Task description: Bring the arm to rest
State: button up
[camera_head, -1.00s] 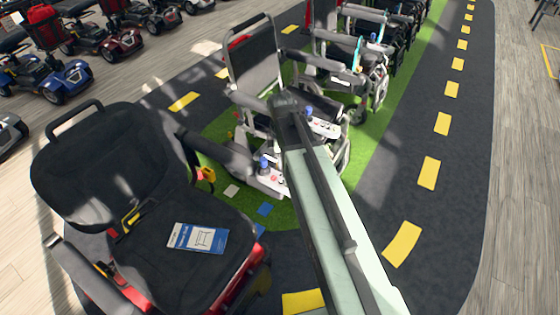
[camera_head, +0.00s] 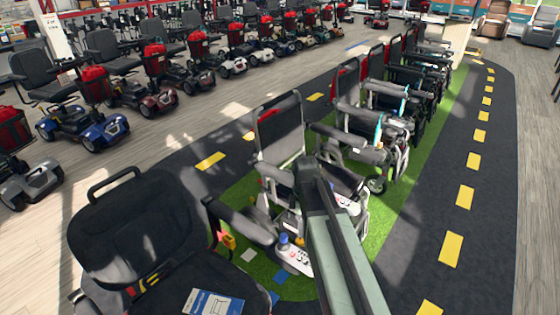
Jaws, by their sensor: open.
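My arm (camera_head: 338,245) reaches up from the bottom edge, right of the middle, as a pale green link with a dark end. It passes in front of a grey powered wheelchair (camera_head: 281,140). I cannot make out my gripper or its fingers beyond the dark end. The arm seems to hang in the air above the chair's seat area. I cannot tell whether it touches anything.
A black seat (camera_head: 135,230) with a blue-and-white leaflet (camera_head: 212,303) on it is close at the lower left. More wheelchairs stand behind on a green strip (camera_head: 425,165). Scooters line the far left. The dark track (camera_head: 490,220) at the right is clear.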

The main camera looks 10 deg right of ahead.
jog(key=s+r+m+p, duration=0.5)
jog(key=s+m, duration=0.3)
jog(key=m, duration=0.8)
jog(key=shift+s+r, duration=0.2)
jog(key=shift+s, duration=0.15)
